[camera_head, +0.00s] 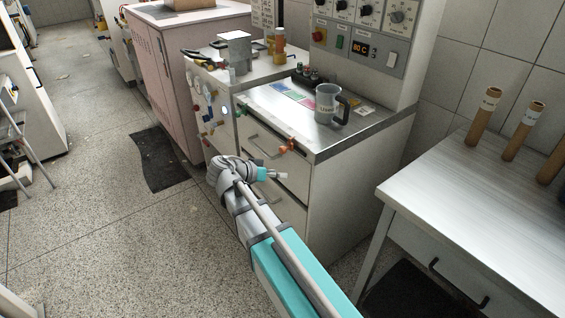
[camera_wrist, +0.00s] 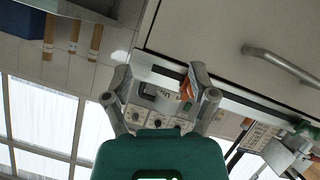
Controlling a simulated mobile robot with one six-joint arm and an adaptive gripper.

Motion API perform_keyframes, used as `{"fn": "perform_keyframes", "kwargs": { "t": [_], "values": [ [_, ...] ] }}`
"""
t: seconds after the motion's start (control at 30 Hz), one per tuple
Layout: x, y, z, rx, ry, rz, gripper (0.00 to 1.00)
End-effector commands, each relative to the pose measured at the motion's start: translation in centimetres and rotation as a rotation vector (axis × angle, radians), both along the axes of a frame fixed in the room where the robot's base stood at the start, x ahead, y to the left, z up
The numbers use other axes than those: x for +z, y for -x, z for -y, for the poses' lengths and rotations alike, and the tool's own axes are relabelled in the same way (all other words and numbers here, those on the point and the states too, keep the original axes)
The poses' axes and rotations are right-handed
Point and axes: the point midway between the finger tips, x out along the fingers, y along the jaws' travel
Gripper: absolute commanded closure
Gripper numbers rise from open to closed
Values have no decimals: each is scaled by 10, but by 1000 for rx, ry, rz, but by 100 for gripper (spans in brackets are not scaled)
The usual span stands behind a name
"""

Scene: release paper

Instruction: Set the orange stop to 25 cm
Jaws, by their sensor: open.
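The orange stop (camera_head: 288,145) sits at the front edge of the metal-topped cabinet, above the drawers. In the wrist view the orange stop (camera_wrist: 186,89) shows just inside the right-hand finger, partly hidden by it. My gripper (camera_head: 272,174) is in front of the drawers, a little below and left of the stop in the head view. In the wrist view my gripper (camera_wrist: 158,80) has its two fingers spread wide, with nothing held. I cannot tell whether the finger touches the stop. No centimetre marks can be read at this size.
A grey mug (camera_head: 326,104) with a dark handle stands on the cabinet top (camera_head: 345,133). A drawer handle (camera_head: 262,146) is close to my gripper. A white table (camera_head: 480,195) with brown tubes (camera_head: 484,117) stands at right. The floor at left is mostly clear, with a dark mat (camera_head: 158,160).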

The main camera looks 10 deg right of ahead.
Motion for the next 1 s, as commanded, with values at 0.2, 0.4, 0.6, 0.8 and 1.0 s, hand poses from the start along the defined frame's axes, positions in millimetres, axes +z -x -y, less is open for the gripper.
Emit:
{"fn": "perform_keyframes", "kwargs": {
  "t": [0.2, 0.4, 0.6, 0.8, 1.0],
  "values": [
    [-2, -25, -47, -5, 147, 311, 26],
    [9, -33, -78, 13, 218, 518, 26],
    [15, -34, -87, 22, 239, 585, 26],
    [16, -34, -87, 21, 238, 586, 26],
    [16, -35, -85, 21, 238, 583, 26]
  ]
}}
